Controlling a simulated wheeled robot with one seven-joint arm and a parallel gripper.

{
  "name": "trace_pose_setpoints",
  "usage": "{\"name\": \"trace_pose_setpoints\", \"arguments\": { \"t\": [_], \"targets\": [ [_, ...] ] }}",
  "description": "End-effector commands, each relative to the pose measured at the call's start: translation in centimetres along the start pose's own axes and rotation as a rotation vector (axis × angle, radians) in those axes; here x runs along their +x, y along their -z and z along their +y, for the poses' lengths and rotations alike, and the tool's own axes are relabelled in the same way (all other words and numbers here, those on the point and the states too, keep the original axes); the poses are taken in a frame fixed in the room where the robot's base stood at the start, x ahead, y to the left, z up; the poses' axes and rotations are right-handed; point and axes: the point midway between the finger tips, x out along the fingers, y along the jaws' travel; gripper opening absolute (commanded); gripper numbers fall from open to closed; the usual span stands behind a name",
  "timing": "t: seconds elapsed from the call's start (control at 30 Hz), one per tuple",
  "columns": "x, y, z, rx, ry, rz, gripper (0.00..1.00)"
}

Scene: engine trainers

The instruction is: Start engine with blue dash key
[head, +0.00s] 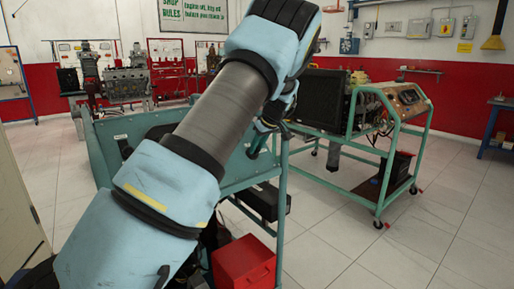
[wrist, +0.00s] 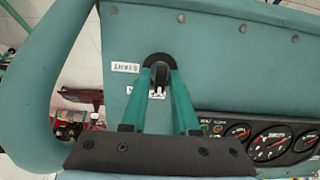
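In the wrist view a dark key head (wrist: 160,72) sits in a round black switch on the teal dash panel (wrist: 225,70). It looks black or dark grey, not clearly blue. The two green fingers of my gripper (wrist: 161,76) reach up to the switch, one on each side of the key head. I cannot tell whether they press on it. A white START label (wrist: 125,67), seen upside down, is left of the switch. A small label just below it is partly hidden by the fingers.
Round gauges (wrist: 270,142) line the panel's lower right in the wrist view. A thick teal frame tube (wrist: 40,85) curves along the left. In the head view a second engine trainer (head: 372,130) stands at right, and a red box (head: 243,264) is low in front.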

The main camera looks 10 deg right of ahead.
Motion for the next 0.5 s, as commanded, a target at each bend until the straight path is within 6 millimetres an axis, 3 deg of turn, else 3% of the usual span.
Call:
{"name": "trace_pose_setpoints", "arguments": {
  "t": [0.13, 0.5],
  "targets": [
    [0.01, 0.01, 0.00, 0.001, 0.000, 0.000, 0.45],
    [-0.97, -0.02, 0.08, 0.002, -0.002, 0.002, 0.45]
  ]
}}
